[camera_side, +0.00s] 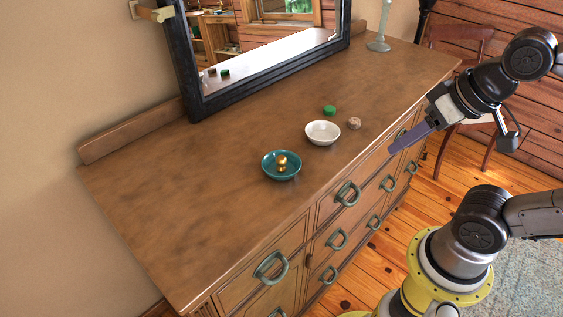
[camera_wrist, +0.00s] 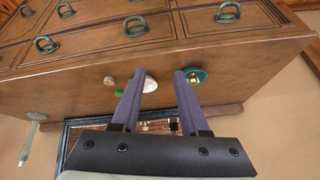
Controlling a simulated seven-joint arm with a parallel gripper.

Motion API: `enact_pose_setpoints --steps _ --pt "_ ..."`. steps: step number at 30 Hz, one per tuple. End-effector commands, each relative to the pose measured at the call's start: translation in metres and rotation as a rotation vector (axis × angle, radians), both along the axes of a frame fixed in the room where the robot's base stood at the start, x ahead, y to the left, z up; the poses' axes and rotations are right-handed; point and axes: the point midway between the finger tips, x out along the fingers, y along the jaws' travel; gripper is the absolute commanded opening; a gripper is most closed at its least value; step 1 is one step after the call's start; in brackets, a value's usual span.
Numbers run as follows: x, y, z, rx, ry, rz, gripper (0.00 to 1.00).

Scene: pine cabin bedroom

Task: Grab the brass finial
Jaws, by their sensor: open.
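The brass finial (camera_side: 281,161) is a small gold knob standing in a teal dish (camera_side: 269,173) on the wooden dresser top. In the wrist view the teal dish (camera_wrist: 200,76) shows just beyond the right fingertip, with the finial (camera_wrist: 194,77) small inside it, partly hidden by that finger. My gripper (camera_side: 392,150) is in the air past the dresser's front edge, to the right of the dish and well apart from it. In the wrist view its two purple-grey fingers (camera_wrist: 158,72) are spread with nothing between them.
A white bowl (camera_side: 322,133), a green lid-like disc (camera_side: 330,110) and a brownish round stone-like thing (camera_side: 354,123) sit near the teal dish. A black-framed mirror (camera_side: 190,70) stands at the back. The dresser's left part (camera_side: 180,210) is clear.

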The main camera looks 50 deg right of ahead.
Motion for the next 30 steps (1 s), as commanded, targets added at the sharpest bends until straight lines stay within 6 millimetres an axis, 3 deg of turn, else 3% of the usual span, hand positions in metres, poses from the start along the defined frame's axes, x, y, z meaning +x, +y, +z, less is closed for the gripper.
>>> enact_pose_setpoints --steps 8,14,18,22,30 --pt "0.046 0.005 0.035 0.31 -0.029 -0.529 0.44" --pt "0.1 0.023 0.049 0.515 0.013 -0.88 0.44" --pt "0.144 0.048 0.042 0.598 0.074 -1.067 0.44" --pt "0.167 0.068 0.027 0.577 0.123 -1.078 0.44" --pt "0.175 0.081 -0.002 0.536 0.166 -1.056 0.44"
